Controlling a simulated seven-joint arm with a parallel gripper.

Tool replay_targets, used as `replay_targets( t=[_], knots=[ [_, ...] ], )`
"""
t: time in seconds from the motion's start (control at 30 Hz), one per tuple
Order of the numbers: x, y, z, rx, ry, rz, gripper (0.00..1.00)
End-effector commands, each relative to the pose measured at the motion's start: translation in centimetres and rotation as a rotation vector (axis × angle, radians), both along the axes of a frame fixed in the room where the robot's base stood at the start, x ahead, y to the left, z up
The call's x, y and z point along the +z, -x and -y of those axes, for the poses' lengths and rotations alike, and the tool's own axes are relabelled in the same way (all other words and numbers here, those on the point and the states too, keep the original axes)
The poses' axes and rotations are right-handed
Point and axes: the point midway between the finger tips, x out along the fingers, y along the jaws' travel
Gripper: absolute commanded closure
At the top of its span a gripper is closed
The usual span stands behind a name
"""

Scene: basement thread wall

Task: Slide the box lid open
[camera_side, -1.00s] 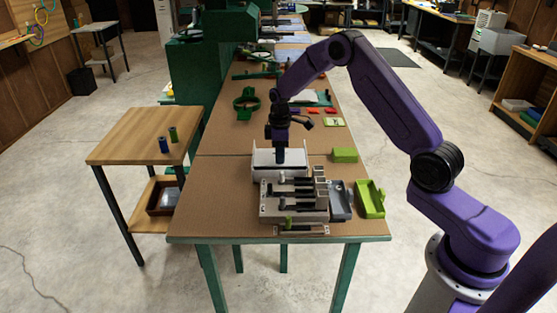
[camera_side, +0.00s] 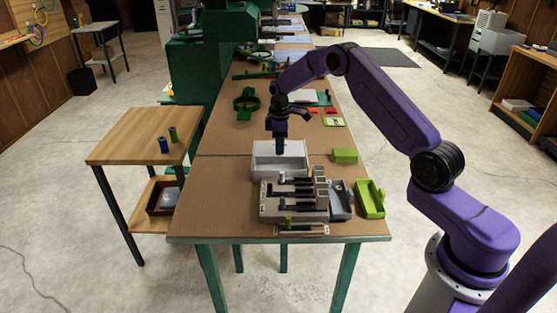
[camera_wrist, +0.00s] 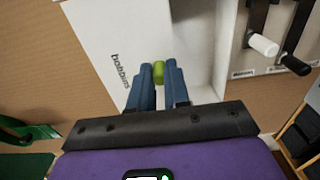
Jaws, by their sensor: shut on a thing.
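The white box (camera_side: 258,172) stands on the brown bench top, just behind a grey rack. Its pale lid (camera_side: 293,147) is slid toward the back, and the front part of the box lies open. In the wrist view the lid (camera_wrist: 105,40) bears the word "bobbins" and a small green knob (camera_wrist: 158,72). The box interior (camera_wrist: 185,35) shows to the right of the lid. My gripper (camera_side: 280,153) points down at the lid. In the wrist view my gripper's blue fingers (camera_wrist: 159,80) are closed on the green knob, one on each side.
The grey rack (camera_side: 295,205) with black levers stands close in front of the box. A green block (camera_side: 345,155), a green tray (camera_side: 370,200) and a grey bin (camera_side: 340,200) are to the right. The bench left of the box is clear.

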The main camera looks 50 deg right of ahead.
Motion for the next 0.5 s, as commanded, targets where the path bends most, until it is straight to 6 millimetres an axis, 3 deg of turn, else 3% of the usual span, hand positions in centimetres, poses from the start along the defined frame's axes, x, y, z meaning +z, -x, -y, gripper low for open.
replay_targets(
  t=[0.5],
  knots=[
    [0.0, -2.0, 1.8, 0.001, -0.001, 0.004, 1.00]
  ],
)
